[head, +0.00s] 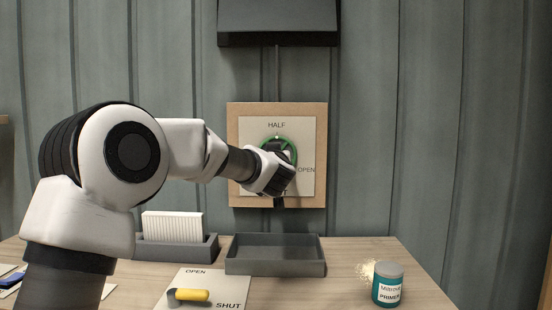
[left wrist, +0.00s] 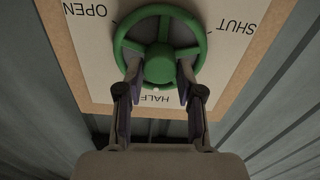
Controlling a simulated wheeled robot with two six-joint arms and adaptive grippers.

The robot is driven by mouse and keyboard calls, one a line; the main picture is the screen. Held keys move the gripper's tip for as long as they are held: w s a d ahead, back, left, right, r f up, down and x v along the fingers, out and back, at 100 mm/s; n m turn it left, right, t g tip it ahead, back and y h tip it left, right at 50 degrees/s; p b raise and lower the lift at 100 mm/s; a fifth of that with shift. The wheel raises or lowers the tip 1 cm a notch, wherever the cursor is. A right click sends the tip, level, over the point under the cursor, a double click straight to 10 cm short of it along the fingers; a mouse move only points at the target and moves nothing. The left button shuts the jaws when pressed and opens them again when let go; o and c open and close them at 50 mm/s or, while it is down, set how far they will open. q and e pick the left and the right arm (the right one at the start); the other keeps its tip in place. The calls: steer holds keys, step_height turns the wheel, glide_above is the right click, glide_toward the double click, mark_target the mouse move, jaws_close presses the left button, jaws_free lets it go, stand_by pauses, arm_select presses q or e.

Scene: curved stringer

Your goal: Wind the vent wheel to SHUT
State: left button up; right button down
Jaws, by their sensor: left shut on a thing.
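The green vent wheel (head: 292,146) sits on a white plate (head: 250,128) on a wooden board on the wall. The plate reads HALF at the top and OPEN at the right; SHUT is hidden behind my arm. In the left wrist view, turned over, the wheel (left wrist: 160,12) lies between OPEN and SHUT, and a small white mark on its rim is at HALF. My left gripper (head: 277,151) is on the wheel. In the left wrist view its fingers (left wrist: 160,74) are on either side of the hub, shut on the wheel. My right gripper is not in view.
On the wooden table are an empty grey tray (head: 275,270), a holder with white cards (head: 173,227), an OPEN/SHUT card (head: 198,273) with a yellow-handled thing (head: 190,295), and a primer can (head: 389,288) beside spilled crumbs. A dark hood (head: 278,38) hangs above the board.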

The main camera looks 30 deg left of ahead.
arm_select(q)
steer(key=shift+n, duration=0.4)
steer(key=n+b, duration=0.4)
steer(key=n, duration=0.7)
steer(key=n+b, duration=0.4)
steer(key=n, duration=0.8)
steer(key=shift+w+a+r+b, duration=0.15)
steer(key=shift+b, duration=0.15)
steer(key=o, duration=1.2)
steer(key=shift+w, duration=0.1)
steer(key=shift+c, duration=0.2)
steer(key=shift+f, duration=0.2)
